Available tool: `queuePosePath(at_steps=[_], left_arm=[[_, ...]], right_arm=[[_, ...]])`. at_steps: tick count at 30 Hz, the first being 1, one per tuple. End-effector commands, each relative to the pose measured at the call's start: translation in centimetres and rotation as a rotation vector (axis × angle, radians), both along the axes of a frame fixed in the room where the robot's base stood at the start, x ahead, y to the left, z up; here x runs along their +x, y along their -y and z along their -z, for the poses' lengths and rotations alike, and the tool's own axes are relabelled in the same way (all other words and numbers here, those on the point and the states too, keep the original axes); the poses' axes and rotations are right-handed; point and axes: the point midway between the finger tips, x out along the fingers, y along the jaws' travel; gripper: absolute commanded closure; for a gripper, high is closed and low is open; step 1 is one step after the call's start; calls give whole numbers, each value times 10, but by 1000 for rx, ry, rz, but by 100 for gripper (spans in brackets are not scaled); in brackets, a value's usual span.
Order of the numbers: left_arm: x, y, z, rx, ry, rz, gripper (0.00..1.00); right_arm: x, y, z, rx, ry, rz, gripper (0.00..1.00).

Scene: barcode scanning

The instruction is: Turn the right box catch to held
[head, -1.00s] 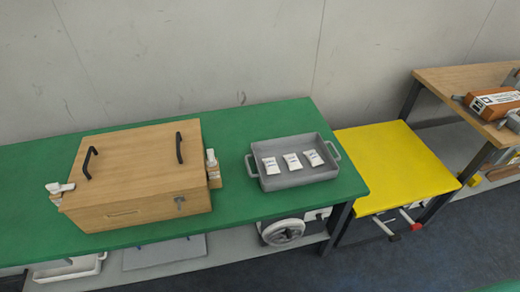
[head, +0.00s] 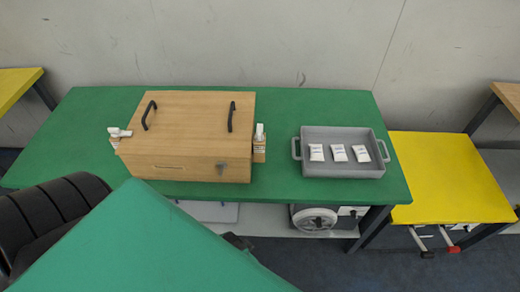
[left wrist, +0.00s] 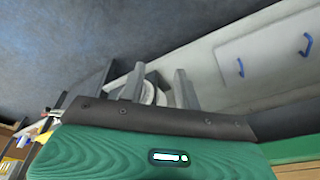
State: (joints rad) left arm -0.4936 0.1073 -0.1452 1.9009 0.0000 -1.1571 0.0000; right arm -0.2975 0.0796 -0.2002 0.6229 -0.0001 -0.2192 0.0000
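A wooden box (head: 190,130) with two black handles sits on the green table (head: 330,102). A white catch on a small wooden block, the right box catch (head: 260,141), is on the box's right side and stands roughly upright. A similar left catch (head: 119,133) is on the left side and lies flatter. My left gripper (left wrist: 157,82) shows in the left wrist view with its two grey fingers apart and nothing between them. It is away from the box. My right gripper is in neither view.
A grey tray (head: 343,174) with three white packets (head: 339,153) stands right of the box. Yellow surfaces (head: 446,180) flank the table. My black and green arm parts cover the lower left.

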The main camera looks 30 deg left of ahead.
Motion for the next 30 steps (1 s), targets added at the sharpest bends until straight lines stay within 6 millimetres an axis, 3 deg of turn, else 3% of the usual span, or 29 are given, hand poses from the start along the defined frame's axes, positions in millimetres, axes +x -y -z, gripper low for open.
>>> queuePosePath(at_steps=[1, 3, 11, 15, 22, 26, 30], left_arm=[[3, 0, -24, -1, 15, 0, 67], [5, 0, -51, 0, 26, 0, 67], [25, -7, -146, 49, 154, 54, 67], [78, -16, -214, 187, 405, 191, 67], [159, -15, -289, 464, 781, 431, 67], [201, -4, -340, 682, 1009, 599, 67], [239, 23, -405, 1010, 1284, 827, 67]], right_arm=[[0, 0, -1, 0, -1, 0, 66], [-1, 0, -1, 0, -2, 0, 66], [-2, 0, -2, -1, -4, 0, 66], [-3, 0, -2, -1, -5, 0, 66], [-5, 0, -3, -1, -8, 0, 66], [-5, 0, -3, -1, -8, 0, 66], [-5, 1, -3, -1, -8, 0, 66]])
